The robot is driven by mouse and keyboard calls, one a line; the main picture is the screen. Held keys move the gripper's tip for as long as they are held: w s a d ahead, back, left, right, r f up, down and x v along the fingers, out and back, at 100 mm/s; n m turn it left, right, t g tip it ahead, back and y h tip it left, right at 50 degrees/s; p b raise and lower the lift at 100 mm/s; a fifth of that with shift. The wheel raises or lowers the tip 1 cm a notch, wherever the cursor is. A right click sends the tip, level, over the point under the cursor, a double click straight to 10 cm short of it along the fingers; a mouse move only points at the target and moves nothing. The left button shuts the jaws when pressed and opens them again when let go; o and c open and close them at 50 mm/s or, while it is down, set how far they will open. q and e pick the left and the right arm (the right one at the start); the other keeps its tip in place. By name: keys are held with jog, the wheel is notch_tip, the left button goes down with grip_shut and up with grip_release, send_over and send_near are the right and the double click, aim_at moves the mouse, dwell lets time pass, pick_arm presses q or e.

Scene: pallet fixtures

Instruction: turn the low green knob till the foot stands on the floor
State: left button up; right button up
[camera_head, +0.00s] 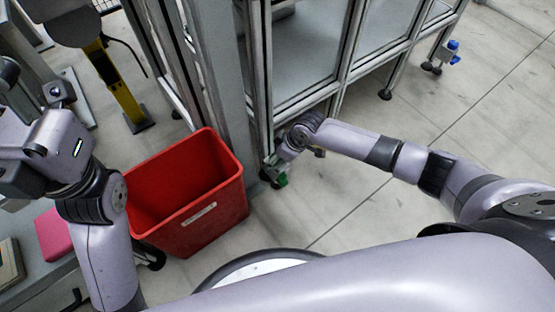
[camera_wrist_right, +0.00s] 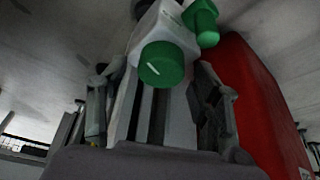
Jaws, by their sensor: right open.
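A green knob (camera_wrist_right: 162,64) with a white mark on its face sits on a pale block in the right wrist view. A second green part (camera_wrist_right: 203,22), also knob-shaped, sticks out beside it at the upper right. In the head view a small green part (camera_head: 281,180) shows low at the frame's corner, close to the floor. My right gripper (camera_wrist_right: 155,108) is open, with one finger on each side of the marked knob's line; I cannot tell whether either touches. The foot and its gap to the floor are hidden. My left arm shows at the left, but not its fingers.
A red bin (camera_head: 188,200) stands on the floor just left of the frame's corner post (camera_head: 222,90). It also shows close on the right in the wrist view (camera_wrist_right: 262,105). A blue-topped foot (camera_head: 452,46) is far right.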

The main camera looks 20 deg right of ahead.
jog(key=shift+c, duration=0.3)
jog(key=c, duration=1.1)
